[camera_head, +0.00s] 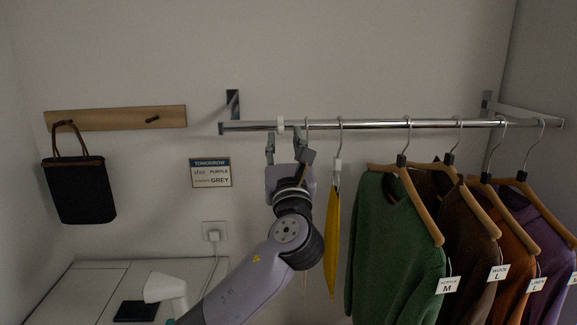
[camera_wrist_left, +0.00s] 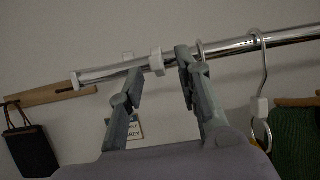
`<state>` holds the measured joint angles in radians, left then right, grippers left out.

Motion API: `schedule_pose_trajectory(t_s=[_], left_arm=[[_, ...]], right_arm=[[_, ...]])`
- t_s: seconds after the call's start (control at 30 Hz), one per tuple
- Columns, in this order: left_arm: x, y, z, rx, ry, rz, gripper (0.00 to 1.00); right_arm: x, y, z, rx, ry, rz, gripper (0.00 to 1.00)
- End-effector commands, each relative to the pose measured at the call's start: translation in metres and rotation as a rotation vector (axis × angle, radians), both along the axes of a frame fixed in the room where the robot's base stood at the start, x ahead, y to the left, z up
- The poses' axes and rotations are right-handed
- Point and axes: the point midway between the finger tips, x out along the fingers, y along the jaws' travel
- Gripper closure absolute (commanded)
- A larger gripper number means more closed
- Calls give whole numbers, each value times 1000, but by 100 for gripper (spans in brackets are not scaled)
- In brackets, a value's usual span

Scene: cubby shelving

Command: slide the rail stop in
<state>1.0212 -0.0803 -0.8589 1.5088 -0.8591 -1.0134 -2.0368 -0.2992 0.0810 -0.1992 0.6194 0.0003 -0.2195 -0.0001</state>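The chrome rail (camera_head: 375,124) runs across the wall, with its free end at the left. The rail stop, a white ring (camera_head: 280,125), sits around the rail a little in from that end; it also shows in the left wrist view (camera_wrist_left: 157,61). My left gripper (camera_head: 287,147) is just below the rail with its fingers pointing up. In the left wrist view its two fingers (camera_wrist_left: 162,75) stand apart, one on each side of the stop as seen there. I cannot tell whether either finger touches the stop. My right gripper is not in view.
A hook (camera_head: 306,124) hangs on the rail close right of my gripper, then a yellow garment (camera_head: 332,240). Several sweaters hang further right, the nearest a green one (camera_head: 390,255). A wooden peg board (camera_head: 105,119) holds a black bag (camera_head: 80,190) at left.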

Motion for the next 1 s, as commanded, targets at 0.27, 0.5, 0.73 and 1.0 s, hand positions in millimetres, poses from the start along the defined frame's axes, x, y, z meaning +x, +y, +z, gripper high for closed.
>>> schedule_pose_trajectory(t_s=[0.27, 0.5, 0.73, 1.0], left_arm=[[-53, -1, -23, 0, 1, -4, 68], [-77, -1, -32, 1, 0, -3, 68], [-80, -1, -33, 1, 0, -2, 68], [-75, 12, -59, -109, 75, -25, 68]], right_arm=[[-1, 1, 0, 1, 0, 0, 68], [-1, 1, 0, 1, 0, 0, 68], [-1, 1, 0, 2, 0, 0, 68], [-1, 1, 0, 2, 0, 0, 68]])
